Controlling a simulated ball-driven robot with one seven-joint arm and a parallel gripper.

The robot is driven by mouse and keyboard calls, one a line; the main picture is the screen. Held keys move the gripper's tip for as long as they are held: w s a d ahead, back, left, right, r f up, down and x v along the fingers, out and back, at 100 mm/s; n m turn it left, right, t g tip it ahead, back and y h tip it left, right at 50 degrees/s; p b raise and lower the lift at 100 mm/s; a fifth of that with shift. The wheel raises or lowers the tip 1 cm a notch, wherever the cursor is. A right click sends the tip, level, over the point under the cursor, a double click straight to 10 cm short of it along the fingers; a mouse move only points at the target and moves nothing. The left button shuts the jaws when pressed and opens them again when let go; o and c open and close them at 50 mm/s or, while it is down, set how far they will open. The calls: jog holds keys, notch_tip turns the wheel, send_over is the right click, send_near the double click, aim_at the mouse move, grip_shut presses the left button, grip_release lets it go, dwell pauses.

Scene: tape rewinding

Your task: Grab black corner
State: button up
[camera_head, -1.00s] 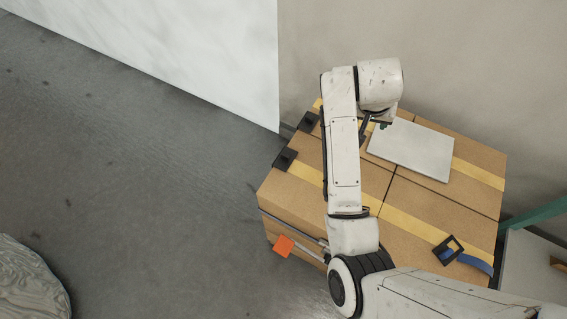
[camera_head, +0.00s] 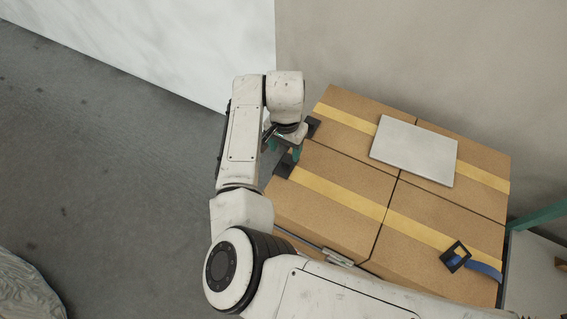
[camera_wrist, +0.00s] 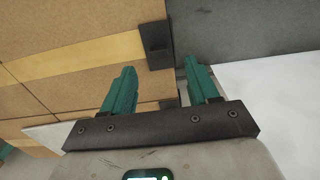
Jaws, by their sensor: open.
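Two black corners sit on the left edge of the cardboard boxes, each at the end of a yellow tape strip. The farther corner (camera_head: 313,127) and the nearer corner (camera_head: 285,168) both show in the head view. My gripper (camera_head: 283,148) is at that edge, close to both, with green fingers apart and nothing between them. In the wrist view, one black corner (camera_wrist: 156,45) lies just beyond the open fingertips (camera_wrist: 159,66). A second dark corner (camera_wrist: 169,103) shows partly between the fingers, lower down. I cannot tell whether a finger touches either corner.
The boxes (camera_head: 345,163) form a block with a grey panel (camera_head: 415,150) lying on top. A black buckle with a blue strap (camera_head: 456,257) is at the near right. A wall stands behind.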

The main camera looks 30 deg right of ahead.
aim_at(286, 161)
jog(key=shift+d+f+p, duration=0.15)
jog(key=shift+f+p, duration=0.15)
jog(key=shift+f, duration=2.6)
jog(key=shift+c, duration=0.3)
grip_shut()
